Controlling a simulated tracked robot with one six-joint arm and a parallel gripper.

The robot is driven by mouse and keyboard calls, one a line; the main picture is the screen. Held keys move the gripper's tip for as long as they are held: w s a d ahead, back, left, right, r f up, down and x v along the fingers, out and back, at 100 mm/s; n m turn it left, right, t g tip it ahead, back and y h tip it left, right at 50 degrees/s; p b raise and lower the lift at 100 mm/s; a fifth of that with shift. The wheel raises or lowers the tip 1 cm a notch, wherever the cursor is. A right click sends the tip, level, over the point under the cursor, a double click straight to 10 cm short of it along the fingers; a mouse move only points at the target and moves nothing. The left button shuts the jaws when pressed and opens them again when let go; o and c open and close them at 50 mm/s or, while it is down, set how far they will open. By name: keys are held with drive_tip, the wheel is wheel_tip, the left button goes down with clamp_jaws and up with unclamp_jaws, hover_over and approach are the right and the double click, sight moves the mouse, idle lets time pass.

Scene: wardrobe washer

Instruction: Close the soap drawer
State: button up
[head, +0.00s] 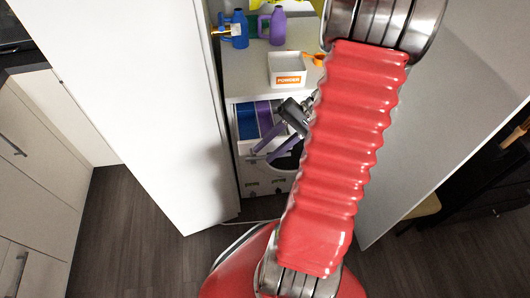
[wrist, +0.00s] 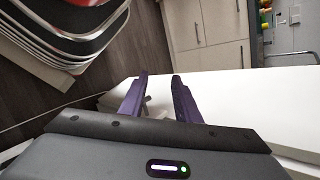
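The soap drawer (head: 246,121) stands pulled out at the upper left of the washing machine (head: 262,186) in the head view. Its blue and purple compartments show from above. My gripper (head: 261,155) is in front of the washer, low beside the drawer's front, with its purple fingers pointing left. I cannot tell whether they touch the drawer. In the wrist view the two fingers of my gripper (wrist: 160,76) stand apart with nothing clearly held between them. My red arm hides the right part of the washer. The drawer cannot be made out clearly in the wrist view.
White wardrobe doors stand open on the left (head: 140,90) and right (head: 440,110), leaving a narrow space. A white powder box (head: 287,68), a blue bottle (head: 235,30) and a purple bottle (head: 273,26) stand above the washer. Dark floor (head: 120,225) is clear at left.

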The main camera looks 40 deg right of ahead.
drive_tip(key=s+d+f+m+t, duration=0.6)
drive_tip(key=d+f+t, duration=0.3)
drive_tip(key=d, duration=0.2)
drive_tip(key=shift+s+m, duration=0.3)
drive_tip(key=shift+m, duration=0.1)
drive_tip(key=shift+w+f, duration=0.1)
drive_tip(key=x, duration=1.3)
drive_tip(key=shift+w+a+f, duration=0.1)
drive_tip(key=shift+w+a, duration=0.05)
drive_tip(key=shift+w, duration=0.15)
drive_tip(key=shift+c, duration=0.2)
clamp_jaws()
